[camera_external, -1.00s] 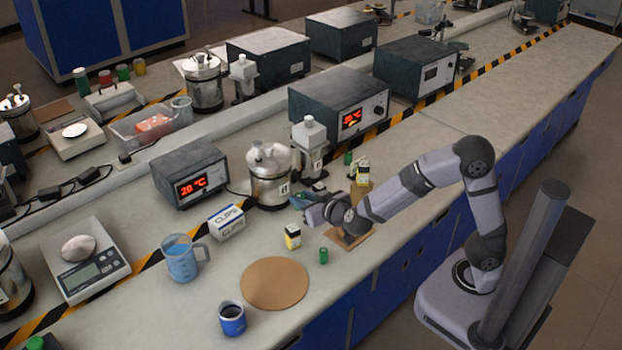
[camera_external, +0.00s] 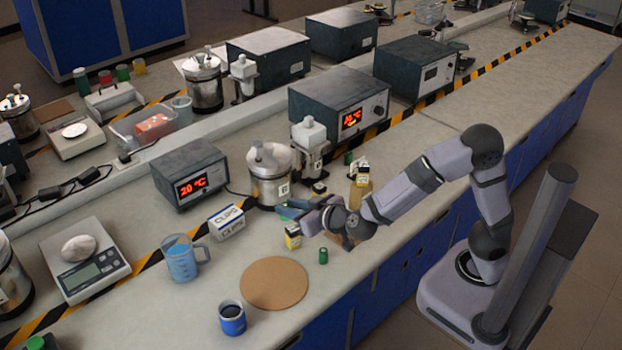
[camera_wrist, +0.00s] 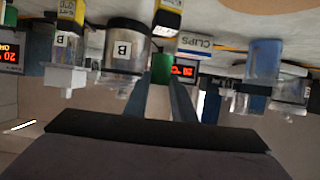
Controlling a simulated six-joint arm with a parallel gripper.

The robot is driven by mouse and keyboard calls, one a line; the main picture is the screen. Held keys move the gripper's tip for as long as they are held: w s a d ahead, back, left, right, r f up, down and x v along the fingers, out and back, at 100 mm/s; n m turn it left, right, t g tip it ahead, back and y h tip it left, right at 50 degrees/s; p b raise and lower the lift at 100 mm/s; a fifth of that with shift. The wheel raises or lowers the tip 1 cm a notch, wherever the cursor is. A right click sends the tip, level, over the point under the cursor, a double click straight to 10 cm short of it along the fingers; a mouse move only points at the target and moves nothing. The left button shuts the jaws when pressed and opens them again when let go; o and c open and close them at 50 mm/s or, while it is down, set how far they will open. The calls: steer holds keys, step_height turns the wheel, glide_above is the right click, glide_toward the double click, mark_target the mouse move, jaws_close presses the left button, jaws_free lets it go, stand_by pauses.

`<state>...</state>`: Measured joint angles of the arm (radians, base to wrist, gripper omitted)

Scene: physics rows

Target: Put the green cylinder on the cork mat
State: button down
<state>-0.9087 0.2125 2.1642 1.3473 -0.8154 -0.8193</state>
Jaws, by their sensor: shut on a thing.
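My gripper (camera_external: 291,208) is low over the bench, pointing left, between the metal pot and the cork mat. In the wrist view, my gripper (camera_wrist: 162,82) is shut on a green cylinder (camera_wrist: 162,68), seen between the fingertips. The round brown cork mat (camera_external: 274,284) lies flat and bare, nearer the front edge than my gripper. Another small green cylinder (camera_external: 323,256) stands on the bench to the right of the mat, apart from it.
A yellow-labelled vial (camera_external: 293,236) stands just below my gripper. The CLIPS box (camera_external: 227,222), the blue-filled beaker (camera_external: 182,260) and the metal pot (camera_external: 268,176) stand around it. A blue mug (camera_external: 232,319) stands at the mat's lower left.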

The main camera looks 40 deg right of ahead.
steer(key=s+a+n+y+p, duration=0.25)
steer(key=s+a, duration=0.45)
steer(key=a, duration=0.5)
steer(key=b, duration=0.2)
glide_above(275, 280)
steer(key=shift+g, duration=0.3)
steer(key=shift+f, duration=4.6)
steer(key=shift+f, duration=0.1)
steer(key=c, duration=1.9)
jaws_free()
steer(key=shift+f, duration=0.1)
steer(key=o, duration=0.4)
